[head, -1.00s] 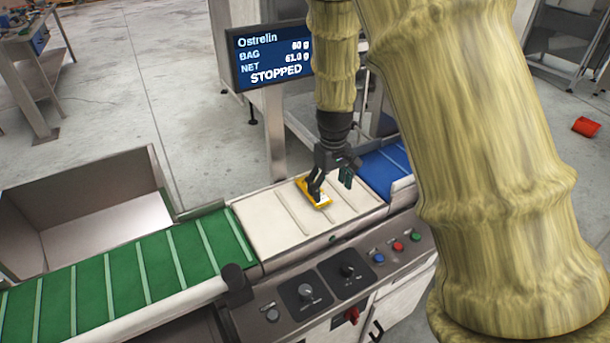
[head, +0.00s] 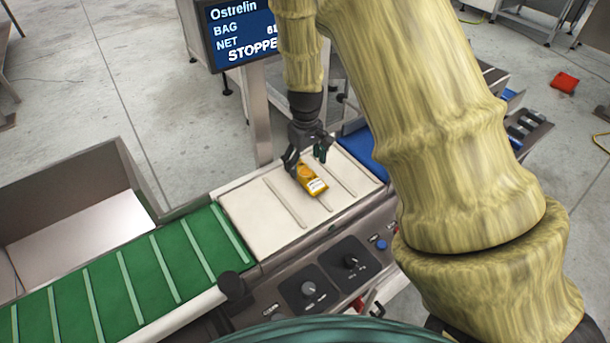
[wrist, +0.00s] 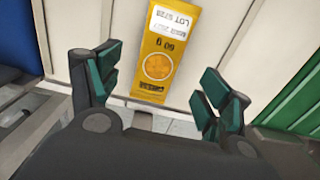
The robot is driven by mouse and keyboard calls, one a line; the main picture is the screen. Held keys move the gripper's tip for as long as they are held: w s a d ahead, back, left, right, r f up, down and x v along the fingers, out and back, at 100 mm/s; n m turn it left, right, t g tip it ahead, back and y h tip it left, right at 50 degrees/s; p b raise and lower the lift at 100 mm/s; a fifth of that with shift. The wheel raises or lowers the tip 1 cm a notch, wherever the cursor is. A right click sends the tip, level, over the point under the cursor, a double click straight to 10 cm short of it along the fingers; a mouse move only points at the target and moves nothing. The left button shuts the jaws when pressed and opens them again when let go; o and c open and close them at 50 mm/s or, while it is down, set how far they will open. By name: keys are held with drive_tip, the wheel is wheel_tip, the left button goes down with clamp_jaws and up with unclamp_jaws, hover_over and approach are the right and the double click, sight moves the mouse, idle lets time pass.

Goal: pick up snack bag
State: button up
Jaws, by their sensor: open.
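The snack bag (head: 312,179) is a flat yellow packet with a white printed label. It lies on the cream weighing belt (head: 255,217). In the wrist view the bag (wrist: 165,55) shows "60 g", a lot number and a round orange picture. My gripper (head: 308,160) is above the bag's far end in the head view. In the wrist view my gripper (wrist: 164,95) is open, with its green-padded fingers apart and the bag's near end between and ahead of them. I see no finger touching the bag.
A green ribbed belt (head: 130,275) adjoins on the left and a blue belt (head: 357,148) on the right. A display (head: 240,35) reading "STOPPED" stands behind. A control panel (head: 330,275) with knobs runs along the front. An open metal bin (head: 75,215) is at the left.

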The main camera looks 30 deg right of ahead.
sight(308, 174)
drive_tip(key=shift+w+f, duration=0.1)
drive_tip(key=shift+f, duration=0.05)
drive_tip(key=shift+s+f, duration=0.15)
drive_tip(key=shift+s, duration=0.1)
drive_tip(key=f, duration=0.2)
drive_tip(key=f+p, duration=0.1)
drive_tip(key=shift+s+d+f, duration=0.15)
drive_tip(key=shift+s+f, duration=0.05)
drive_tip(key=shift+f, duration=0.15)
drive_tip(key=shift+s+f, duration=0.15)
drive_tip(key=shift+f, duration=0.15)
drive_tip(key=c, duration=1.2)
drive_tip(key=shift+r, duration=0.15)
